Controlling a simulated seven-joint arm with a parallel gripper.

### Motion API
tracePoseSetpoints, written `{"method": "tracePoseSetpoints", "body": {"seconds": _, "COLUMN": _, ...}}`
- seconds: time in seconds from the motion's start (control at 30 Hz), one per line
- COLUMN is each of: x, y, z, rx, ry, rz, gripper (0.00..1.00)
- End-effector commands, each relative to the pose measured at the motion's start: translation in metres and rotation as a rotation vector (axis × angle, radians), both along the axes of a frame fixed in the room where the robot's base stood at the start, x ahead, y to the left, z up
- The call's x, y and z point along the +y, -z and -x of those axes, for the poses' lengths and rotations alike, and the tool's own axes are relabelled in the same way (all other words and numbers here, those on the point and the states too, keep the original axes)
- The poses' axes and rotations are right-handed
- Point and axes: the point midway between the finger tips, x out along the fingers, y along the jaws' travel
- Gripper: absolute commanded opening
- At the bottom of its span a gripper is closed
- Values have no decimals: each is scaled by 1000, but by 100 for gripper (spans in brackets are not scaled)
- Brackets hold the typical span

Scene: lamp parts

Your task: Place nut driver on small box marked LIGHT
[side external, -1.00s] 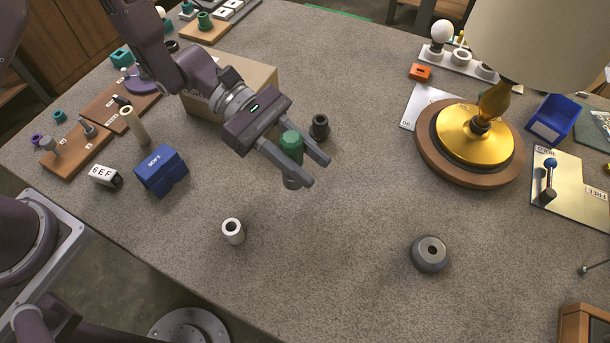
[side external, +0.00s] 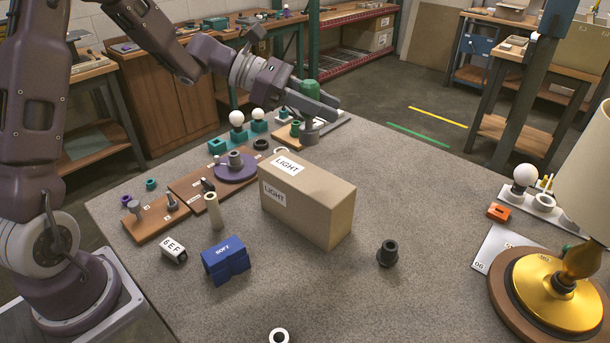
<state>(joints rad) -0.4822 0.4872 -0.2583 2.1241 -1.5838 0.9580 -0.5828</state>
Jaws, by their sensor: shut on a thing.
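The small box marked LIGHT (side external: 324,207) is a cardboard box standing on the table, with white LIGHT labels on its top and left side. My gripper (side external: 320,104) is shut on the nut driver (side external: 309,88), which has a green handle above the fingers and a grey lower end below them. The nut driver is held upright and appears above and beyond the box in the picture, apart from it. Its exact height and depth over the box cannot be told.
A black socket-like part (side external: 387,254) stands right. The gold lamp base (side external: 556,290) is at far right. The box's top is clear.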

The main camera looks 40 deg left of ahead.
Motion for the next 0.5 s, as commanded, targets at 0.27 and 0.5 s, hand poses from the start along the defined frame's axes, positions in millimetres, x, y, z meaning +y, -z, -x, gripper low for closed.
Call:
{"method": "tracePoseSetpoints", "body": {"seconds": 0.27, "x": 14, "y": 38, "z": -3, "rx": 5, "ry": -41, "rz": 7, "gripper": 0}}
{"method": "tracePoseSetpoints", "body": {"seconds": 0.5, "x": 14, "y": 81, "z": -3, "rx": 3, "ry": -39, "rz": 6, "gripper": 0}}
